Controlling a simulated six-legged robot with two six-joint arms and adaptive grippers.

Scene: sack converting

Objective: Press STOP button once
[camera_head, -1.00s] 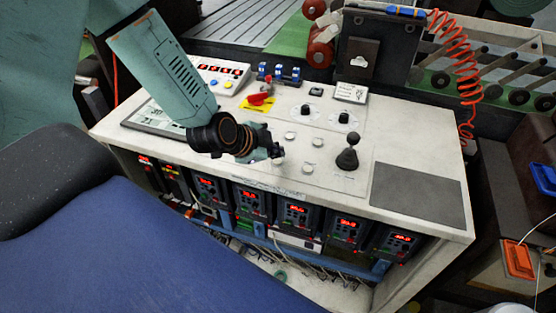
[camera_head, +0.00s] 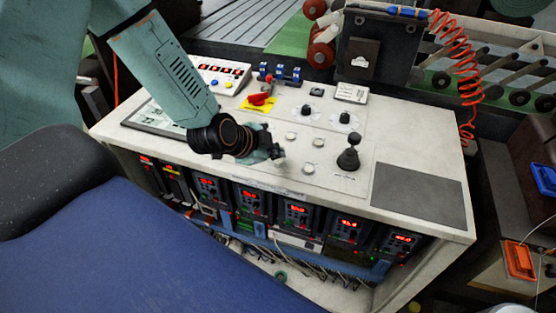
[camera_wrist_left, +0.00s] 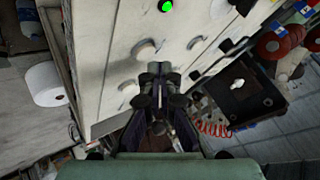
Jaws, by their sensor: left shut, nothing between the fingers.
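The control console (camera_head: 400,150) has a white sloping top with several pale round buttons, among them one at the back (camera_head: 291,136), one to its right (camera_head: 318,142) and one nearer the front (camera_head: 308,168). Their labels are too small to read, so I cannot tell which is STOP. My left gripper (camera_head: 279,154) is shut and empty over the panel, just left of the front button; contact cannot be told. In the left wrist view the shut fingers (camera_wrist_left: 157,78) point at the pale panel, with round fittings around them and a green-lit one (camera_wrist_left: 166,6). My right gripper is not seen.
A black joystick (camera_head: 348,158) stands right of the buttons. A red switch on a yellow plate (camera_head: 259,100) and blue switches (camera_head: 279,74) are behind. Black knobs (camera_head: 344,118) sit farther back. A coiled red hose (camera_head: 466,75) hangs at the right. A blue surface (camera_head: 130,245) fills the lower left.

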